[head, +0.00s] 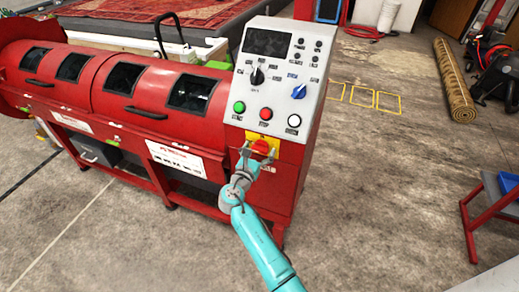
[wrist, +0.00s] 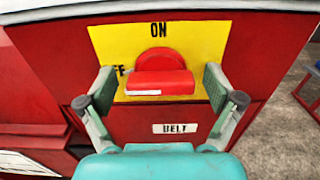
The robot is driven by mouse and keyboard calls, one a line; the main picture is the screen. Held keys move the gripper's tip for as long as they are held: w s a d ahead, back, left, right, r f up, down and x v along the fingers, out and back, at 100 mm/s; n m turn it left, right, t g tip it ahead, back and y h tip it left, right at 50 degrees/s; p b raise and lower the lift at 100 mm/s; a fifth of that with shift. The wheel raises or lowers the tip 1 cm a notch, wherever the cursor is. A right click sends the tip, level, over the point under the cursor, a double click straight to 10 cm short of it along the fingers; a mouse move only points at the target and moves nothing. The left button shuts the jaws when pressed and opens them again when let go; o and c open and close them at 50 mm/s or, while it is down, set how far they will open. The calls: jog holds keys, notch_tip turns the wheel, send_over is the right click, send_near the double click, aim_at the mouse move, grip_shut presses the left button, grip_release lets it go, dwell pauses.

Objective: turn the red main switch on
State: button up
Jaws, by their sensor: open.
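The red main switch (wrist: 160,82) is a rotary knob with a bar-shaped handle on a yellow plate (wrist: 205,40). The plate reads "ON" at the top; a partly hidden label ending in "F" shows at the left. The handle lies level across the plate, with a small white mark on its front face. In the head view, the switch (head: 261,146) sits low on the front of the red machine's control panel. My gripper (wrist: 160,84) is open, one finger on each side of the handle, with visible gaps. It also shows in the head view (head: 257,153).
The panel (head: 282,70) above carries a dark screen, a black knob, a blue knob, and green, red and white buttons. A "BELT" label (wrist: 175,128) sits below the switch. A rolled rug (head: 455,80) and a blue-and-red stand (head: 490,205) are at the right. Floor between is clear.

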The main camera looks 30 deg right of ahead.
jog(key=shift+d, duration=0.1)
jog(key=c, duration=1.2)
jog(key=shift+o, duration=0.2)
jog(key=shift+m, duration=0.3)
jog(key=m, duration=0.3)
jog(key=shift+m, duration=0.3)
jog(key=m, duration=0.4)
jog(key=shift+d+f+m, duration=0.1)
jog(key=shift+m, duration=0.2)
jog(key=m, duration=0.4)
jog(key=shift+s, duration=0.1)
jog(key=m, duration=0.5)
jog(key=shift+f, duration=0.15)
